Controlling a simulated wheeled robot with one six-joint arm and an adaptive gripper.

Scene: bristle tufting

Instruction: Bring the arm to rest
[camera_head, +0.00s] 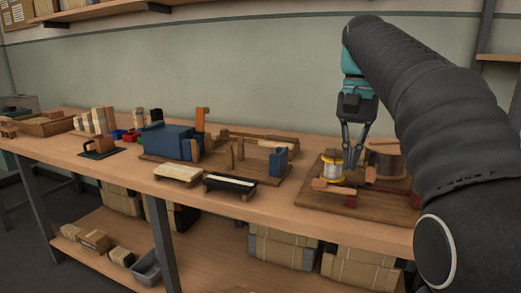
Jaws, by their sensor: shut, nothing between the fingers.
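My arm (435,110) reaches in from the right, dark and ribbed, with a teal wrist section. My gripper (353,168) hangs pointing down above the board at the right end of the bench. Its fingers come together at the tips and hold nothing visible. The tips are close to a yellow-banded spool (330,167) on the wooden board (342,202); whether they touch anything there I cannot tell.
The workbench (130,173) carries a blue fixture (168,142) on a board, two small brush blocks, a light one (179,174) and a dark one (230,184), and wooden pieces at the left. Boxes (283,249) stand on the lower shelf.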

